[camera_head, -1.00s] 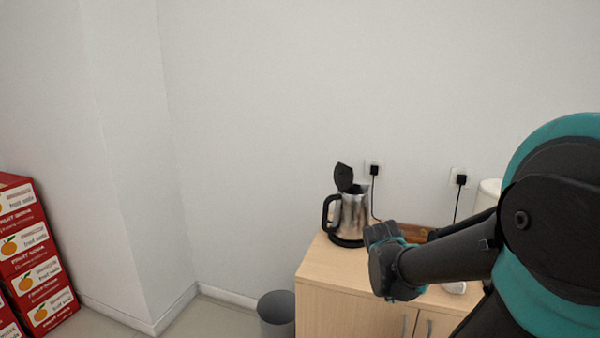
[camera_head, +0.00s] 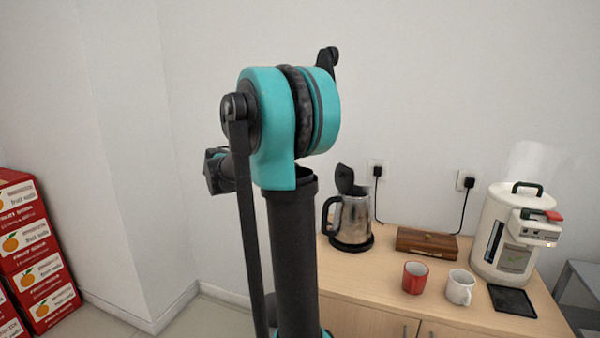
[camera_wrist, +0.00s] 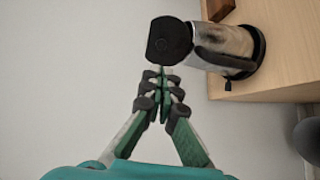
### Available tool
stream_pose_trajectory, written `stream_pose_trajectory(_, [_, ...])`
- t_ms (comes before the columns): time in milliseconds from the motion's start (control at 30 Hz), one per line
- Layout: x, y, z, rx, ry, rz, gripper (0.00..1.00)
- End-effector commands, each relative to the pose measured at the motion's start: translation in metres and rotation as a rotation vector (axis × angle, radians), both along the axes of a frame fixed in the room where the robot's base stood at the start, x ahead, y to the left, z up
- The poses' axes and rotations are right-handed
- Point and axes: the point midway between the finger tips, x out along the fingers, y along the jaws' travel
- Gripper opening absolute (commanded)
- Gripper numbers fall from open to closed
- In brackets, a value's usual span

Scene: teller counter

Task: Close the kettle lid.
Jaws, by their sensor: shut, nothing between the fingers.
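The kettle (camera_head: 355,217) is silver with a black handle on its left and stands on a black base on the wooden cabinet. Its black lid (camera_head: 345,178) stands up, open, above the rim. In the wrist view the kettle (camera_wrist: 228,40) lies sideways, with the round dark lid (camera_wrist: 169,41) at its left end. My gripper (camera_wrist: 162,70) is shut and empty, its green fingertips together just below the lid in that picture. I cannot tell whether they touch it. In the head view my fingers are not visible; my arm stands left of the kettle.
On the cabinet top (camera_head: 365,285) are a brown wooden box (camera_head: 427,243), a red mug (camera_head: 415,277), a white mug (camera_head: 460,287) and a white dispenser (camera_head: 510,225) with a dark pad (camera_head: 512,300). Two plugged cords hang on the wall. Red cartons (camera_head: 38,260) stand far left.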

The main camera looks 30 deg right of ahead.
Motion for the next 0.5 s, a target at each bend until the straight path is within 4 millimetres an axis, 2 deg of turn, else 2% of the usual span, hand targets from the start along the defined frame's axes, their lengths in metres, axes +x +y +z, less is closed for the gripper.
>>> stream_pose_trajectory(500, [-0.008,-0.092,-0.022,0.003,-0.001,-0.003,0.00])
